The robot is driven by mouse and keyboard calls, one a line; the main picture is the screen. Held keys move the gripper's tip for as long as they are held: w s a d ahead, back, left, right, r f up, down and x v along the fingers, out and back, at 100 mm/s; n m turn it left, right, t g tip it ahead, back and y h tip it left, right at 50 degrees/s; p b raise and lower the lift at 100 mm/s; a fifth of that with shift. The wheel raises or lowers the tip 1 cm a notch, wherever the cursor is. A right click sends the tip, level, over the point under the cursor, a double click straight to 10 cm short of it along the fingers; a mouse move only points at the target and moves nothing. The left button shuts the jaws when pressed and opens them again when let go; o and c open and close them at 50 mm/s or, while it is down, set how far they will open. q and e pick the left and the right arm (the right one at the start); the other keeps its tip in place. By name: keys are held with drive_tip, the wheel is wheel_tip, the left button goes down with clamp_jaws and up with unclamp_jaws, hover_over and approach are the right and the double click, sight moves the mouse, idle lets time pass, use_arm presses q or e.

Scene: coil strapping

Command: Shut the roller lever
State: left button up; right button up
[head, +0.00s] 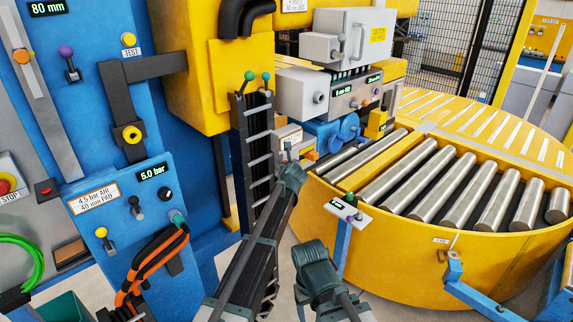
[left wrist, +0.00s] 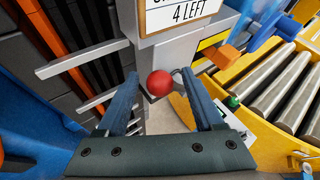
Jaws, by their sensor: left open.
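In the left wrist view my left gripper (left wrist: 159,78) is open, its two blue fingers on either side of a red ball knob (left wrist: 160,83). The knob shows below a grey box (left wrist: 183,42) with a sign ending "4 LEFT". I cannot tell whether the fingers touch it. No readable label shows which control is the roller lever. In the head view my left arm reaches up to the middle and its wrist hides the red knob. A small pale panel (head: 348,210) with green and purple knobs stands beside the yellow roller table (head: 400,262).
A dark ladder-like rack (head: 258,150) stands just left of my left wrist. Left of it is a blue cabinet (head: 190,265) with a yellow knob and orange hoses (head: 150,262). A grey machine box (head: 355,38) stands behind. Blue rails (head: 470,295) run at lower right.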

use_arm(q)
drive_tip(key=p+v, duration=0.5)
drive_tip(key=v, duration=0.8)
drive_tip(key=shift+s, duration=0.2)
drive_tip(key=shift+d, duration=0.1)
